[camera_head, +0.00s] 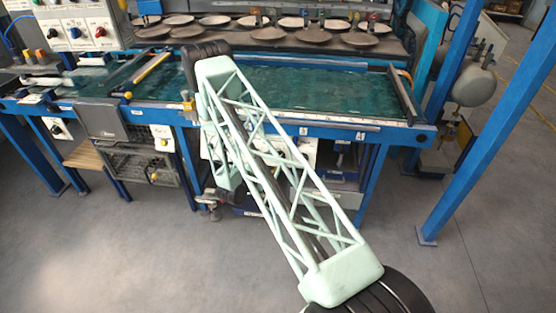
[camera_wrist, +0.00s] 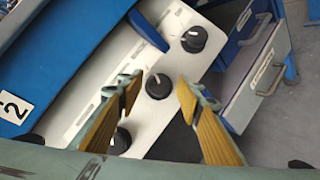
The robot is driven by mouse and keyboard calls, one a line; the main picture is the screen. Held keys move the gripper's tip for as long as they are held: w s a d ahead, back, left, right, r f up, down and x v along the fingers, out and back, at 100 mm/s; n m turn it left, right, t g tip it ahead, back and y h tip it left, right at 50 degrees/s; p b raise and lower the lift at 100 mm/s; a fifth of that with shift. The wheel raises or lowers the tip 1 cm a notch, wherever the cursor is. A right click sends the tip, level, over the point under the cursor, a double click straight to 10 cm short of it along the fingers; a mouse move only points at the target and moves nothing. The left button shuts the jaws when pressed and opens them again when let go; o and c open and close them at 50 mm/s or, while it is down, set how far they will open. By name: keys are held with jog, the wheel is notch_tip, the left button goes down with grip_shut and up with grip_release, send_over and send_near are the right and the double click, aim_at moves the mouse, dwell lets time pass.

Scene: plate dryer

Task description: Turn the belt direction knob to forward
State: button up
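In the wrist view a white control panel (camera_wrist: 176,58) runs diagonally and carries black round knobs with white pointer marks: an upper knob (camera_wrist: 194,39), a middle knob (camera_wrist: 158,86) and a lower knob (camera_wrist: 120,140). I cannot read labels that tell which is the belt direction knob. My gripper (camera_wrist: 158,88) is open. Its two yellow-padded fingers appear on either side of the middle knob, with a gap to it on both sides. Whether the tips reach the knob's depth is unclear. The left finger and its pad partly cover the panel near the lower knob.
A blue beam with a "2" label (camera_wrist: 16,107) lies left of the panel. Blue and grey drawers with handles (camera_wrist: 255,75) stand to the right. In the head view the teal belt table (camera_head: 320,88) spans the back, and grey floor (camera_head: 110,250) is clear in front.

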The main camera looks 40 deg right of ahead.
jog(key=shift+c, duration=0.7)
jog(key=c, duration=0.7)
jog(key=shift+o, duration=0.2)
jog(key=shift+n, duration=0.5)
jog(key=n+t, duration=0.2)
jog(key=n, duration=0.2)
jog(key=n+t+p, duration=0.1)
jog(key=n+t, duration=0.1)
jog(key=n, duration=0.3)
jog(key=n+t+y, duration=0.1)
jog(key=n+t, duration=0.2)
jog(key=n, duration=0.1)
jog(key=shift+s+d+f+n+p, duration=0.15)
jog(key=shift+s+n+p, duration=0.1)
jog(key=shift+n+p, duration=0.15)
jog(key=o, duration=0.8)
jog(key=shift+s, duration=0.1)
